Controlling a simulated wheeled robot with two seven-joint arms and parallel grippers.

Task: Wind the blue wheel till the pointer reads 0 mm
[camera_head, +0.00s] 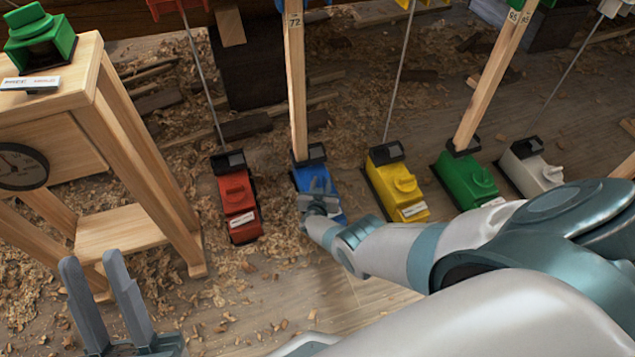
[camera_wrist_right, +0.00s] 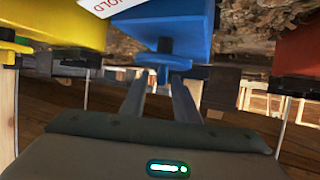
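The blue unit (camera_head: 306,178) stands on the floor at the foot of a wooden post, partly covered by my right gripper (camera_head: 320,184). In the right wrist view the blue body (camera_wrist_right: 180,25) carries a blue wheel (camera_wrist_right: 157,61) with a small stub. My right gripper (camera_wrist_right: 158,84) has its two fingers apart, reaching to the wheel; contact cannot be told. A dark-rimmed round dial (camera_head: 20,166) is on the wooden stand at the left; its pointer is too dark to read. My left gripper (camera_head: 92,260) is open and empty at the lower left.
A red unit (camera_head: 237,195) stands left of the blue one, a yellow unit (camera_head: 398,188) right of it, then green (camera_head: 468,180) and white (camera_head: 532,168) units. The wooden stand (camera_head: 150,150) carries a green block (camera_head: 40,38). Shavings cover the floor.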

